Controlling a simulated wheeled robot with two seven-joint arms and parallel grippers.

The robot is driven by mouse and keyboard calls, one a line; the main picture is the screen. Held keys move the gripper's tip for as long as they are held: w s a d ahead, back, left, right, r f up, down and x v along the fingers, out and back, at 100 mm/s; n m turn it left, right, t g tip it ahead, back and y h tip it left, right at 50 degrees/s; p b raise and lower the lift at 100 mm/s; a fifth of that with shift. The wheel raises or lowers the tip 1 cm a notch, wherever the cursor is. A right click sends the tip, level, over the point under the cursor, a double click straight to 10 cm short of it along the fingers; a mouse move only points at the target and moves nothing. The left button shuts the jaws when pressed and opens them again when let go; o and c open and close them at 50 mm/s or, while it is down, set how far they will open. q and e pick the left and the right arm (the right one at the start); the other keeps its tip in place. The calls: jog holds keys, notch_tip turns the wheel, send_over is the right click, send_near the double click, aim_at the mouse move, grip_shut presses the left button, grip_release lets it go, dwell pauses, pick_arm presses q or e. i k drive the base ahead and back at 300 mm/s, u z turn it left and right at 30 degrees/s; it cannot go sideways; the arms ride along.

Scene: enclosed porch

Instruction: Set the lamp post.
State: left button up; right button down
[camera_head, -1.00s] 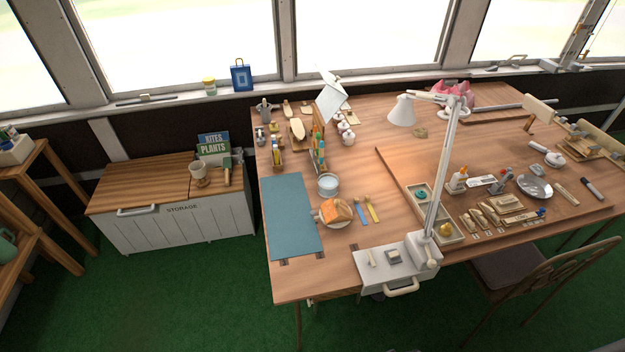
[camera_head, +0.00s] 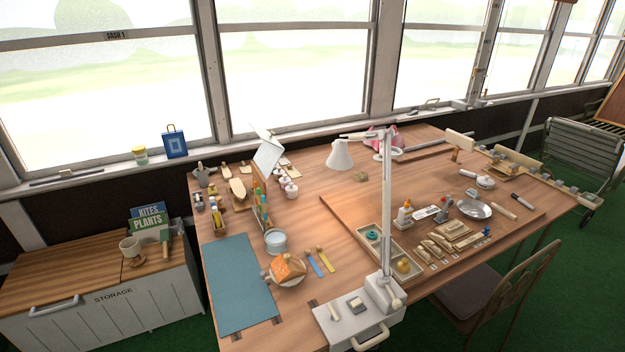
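A white desk lamp stands at the front edge of the wooden table. Its post (camera_head: 387,215) rises nearly upright from a white box-like base (camera_head: 352,312) with a handle at its front. A jointed arm (camera_head: 365,135) runs left from the top of the post to a white conical shade (camera_head: 340,156), which faces down over the table. The lower end of the post meets the right side of the base; how it is fixed there is too small to tell. Neither of my grippers shows in the head view.
The table (camera_head: 300,215) holds a blue mat (camera_head: 237,285), a plate with bread (camera_head: 288,270), a two-part tray (camera_head: 388,255) and several small tools and parts. A chair (camera_head: 480,295) stands at the front right. A storage chest (camera_head: 95,290) stands left, apart from the table.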

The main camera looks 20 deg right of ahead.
aim_at(384, 283)
jog(key=u, duration=0.25)
jog(key=k, duration=0.55)
jog(key=z, duration=0.1)
